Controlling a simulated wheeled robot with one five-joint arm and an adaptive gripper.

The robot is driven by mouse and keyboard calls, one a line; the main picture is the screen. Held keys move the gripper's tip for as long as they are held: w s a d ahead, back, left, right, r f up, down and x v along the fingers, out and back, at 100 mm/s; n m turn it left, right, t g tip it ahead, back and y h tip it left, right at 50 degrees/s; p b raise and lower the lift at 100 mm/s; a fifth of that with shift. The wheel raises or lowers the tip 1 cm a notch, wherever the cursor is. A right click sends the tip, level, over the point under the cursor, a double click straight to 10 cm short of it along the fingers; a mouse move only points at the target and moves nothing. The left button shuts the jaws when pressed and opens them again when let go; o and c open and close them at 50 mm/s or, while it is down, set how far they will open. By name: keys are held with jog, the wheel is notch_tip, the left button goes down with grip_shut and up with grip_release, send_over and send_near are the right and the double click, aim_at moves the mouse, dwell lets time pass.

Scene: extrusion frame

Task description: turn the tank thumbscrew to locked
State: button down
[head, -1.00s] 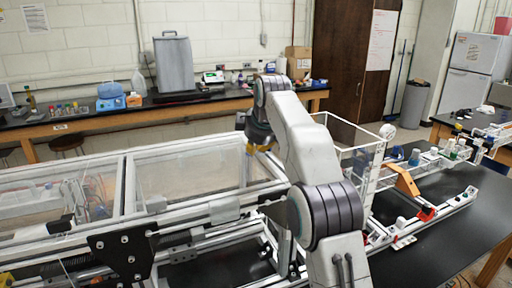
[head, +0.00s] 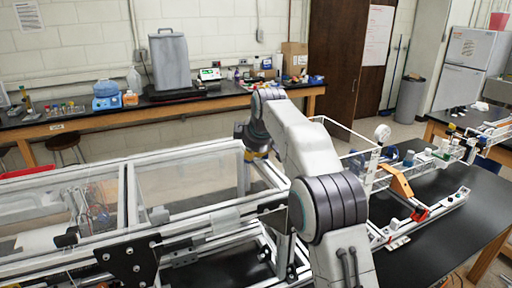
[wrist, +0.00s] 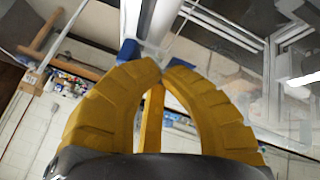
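Just beyond the tips in the wrist view are a blue part (wrist: 128,49) and a pale clear piece; I cannot tell whether either is the tank thumbscrew. In the head view my gripper (head: 257,152) is small and partly hidden by my arm, beside the right end of the clear-panelled extrusion frame (head: 180,152). I cannot make out the thumbscrew or its setting in the head view.
A black table (head: 455,222) at the right carries a white rail and an orange bracket (head: 399,181). A white wire-like frame (head: 345,135) stands just right of my arm. A long wall bench (head: 110,115) with bottles and a grey case (head: 170,60) is behind.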

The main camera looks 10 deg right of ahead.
jog(key=shift+w+d+r, duration=0.1)
jog(key=shift+w+r, duration=0.25)
jog(key=shift+r, duration=0.1)
jog(key=shift+w+f+p, duration=0.1)
jog(key=shift+w+p, duration=0.2)
jog(key=shift+p, duration=0.2)
jog(key=shift+w+d+f+p, duration=0.1)
jog(key=shift+f+p, duration=0.2)
jog(key=shift+p, duration=0.05)
